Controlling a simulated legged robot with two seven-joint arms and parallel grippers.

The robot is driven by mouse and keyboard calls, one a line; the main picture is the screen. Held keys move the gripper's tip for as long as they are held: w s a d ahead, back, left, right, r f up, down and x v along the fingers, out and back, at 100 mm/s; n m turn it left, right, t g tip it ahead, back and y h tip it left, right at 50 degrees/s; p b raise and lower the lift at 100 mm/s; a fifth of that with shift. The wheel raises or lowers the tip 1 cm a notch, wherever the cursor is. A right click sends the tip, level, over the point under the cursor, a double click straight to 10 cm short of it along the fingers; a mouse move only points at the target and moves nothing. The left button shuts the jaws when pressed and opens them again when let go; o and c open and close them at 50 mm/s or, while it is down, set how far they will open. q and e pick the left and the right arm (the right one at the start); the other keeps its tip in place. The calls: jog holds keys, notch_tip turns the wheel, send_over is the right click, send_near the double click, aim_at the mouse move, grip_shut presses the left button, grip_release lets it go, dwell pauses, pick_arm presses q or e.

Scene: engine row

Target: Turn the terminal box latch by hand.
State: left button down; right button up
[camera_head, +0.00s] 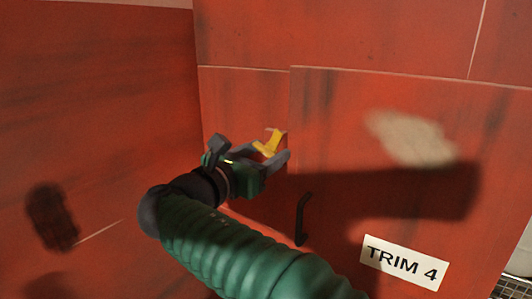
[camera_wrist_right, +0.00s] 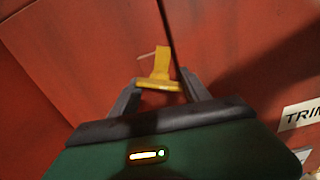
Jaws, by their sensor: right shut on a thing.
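The yellow latch (camera_head: 271,142) sits on the red box front, beside the vertical panel seam. My right gripper (camera_head: 277,151) is at the latch with its grey fingers around it, shut on it. In the right wrist view, the yellow latch (camera_wrist_right: 159,68) stands between the two fingertips of my right gripper (camera_wrist_right: 158,86), its wider base spanning the gap. The latch's mount on the panel is partly hidden by the fingers. My left gripper is in neither view.
A black handle (camera_head: 302,219) sticks out of the red panel below and right of the latch. A white "TRIM 4" label (camera_head: 404,262) is at lower right. A dark oval patch (camera_head: 52,215) marks the left red wall. My arm's shadow falls across the panel.

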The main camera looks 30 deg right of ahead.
jog(key=shift+a, duration=0.1)
jog(key=m+b, duration=0.2)
jog(key=shift+f+b, duration=0.2)
jog(key=shift+b, duration=0.2)
jog(key=shift+o, duration=1)
jog(key=m+b, duration=0.2)
jog(key=m, duration=0.1)
jog(key=shift+m+b, duration=0.5)
jog(key=shift+b, duration=0.15)
jog(key=shift+c, duration=0.9)
jog(key=shift+o, duration=0.2)
jog(key=m+b, duration=0.2)
jog(key=shift+w+m, duration=0.1)
jog(key=shift+m, duration=0.3)
jog(key=m+b, duration=0.4)
jog(key=m, duration=0.1)
jog(key=shift+f, duration=0.1)
jog(key=shift+w+a+m+b, duration=0.15)
jog(key=shift+m+b, duration=0.3)
jog(key=shift+m, duration=0.55)
jog(key=shift+a+m, duration=0.1)
jog(key=shift+m, duration=0.5)
jog(key=shift+b, duration=0.35)
